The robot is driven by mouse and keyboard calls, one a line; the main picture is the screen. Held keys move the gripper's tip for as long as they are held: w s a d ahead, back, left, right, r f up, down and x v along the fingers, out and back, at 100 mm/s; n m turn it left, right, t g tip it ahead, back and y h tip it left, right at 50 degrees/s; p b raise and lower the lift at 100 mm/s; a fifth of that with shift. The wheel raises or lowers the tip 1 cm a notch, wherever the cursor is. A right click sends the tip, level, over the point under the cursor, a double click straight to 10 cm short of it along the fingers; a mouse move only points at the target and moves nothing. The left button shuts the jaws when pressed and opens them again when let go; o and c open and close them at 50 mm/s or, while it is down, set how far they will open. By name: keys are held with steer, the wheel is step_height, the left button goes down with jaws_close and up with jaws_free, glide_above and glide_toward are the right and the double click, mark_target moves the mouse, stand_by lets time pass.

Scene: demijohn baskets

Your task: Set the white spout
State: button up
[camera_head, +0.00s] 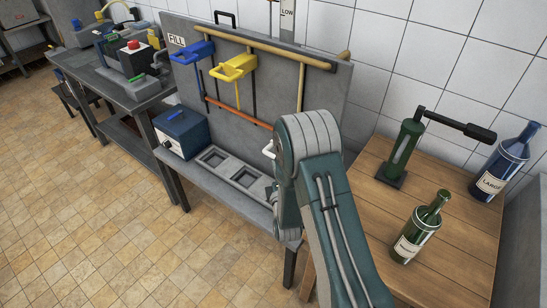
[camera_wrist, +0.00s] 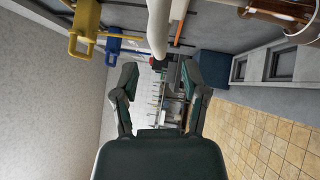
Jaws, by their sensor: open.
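The white spout shows as a pale, thick tube (camera_wrist: 158,28) at the top middle of the wrist view. In the head view a small white curved piece (camera_head: 268,149) sticks out left of my arm, which hides the rest. My gripper (camera_wrist: 158,76) is open, its two dark green fingers spread with nothing between them. The tube lies beyond the fingertips in the picture, roughly in line with the gap. I cannot tell how far off it is or whether it touches anything.
A brown glass vessel (camera_wrist: 290,10) is at the wrist view's top right. A shelf with square recesses (camera_head: 215,158) and a blue box (camera_head: 182,132) lie below the panel.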

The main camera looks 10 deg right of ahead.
steer(key=w, duration=0.5)
steer(key=shift+r, duration=0.35)
jaws_close()
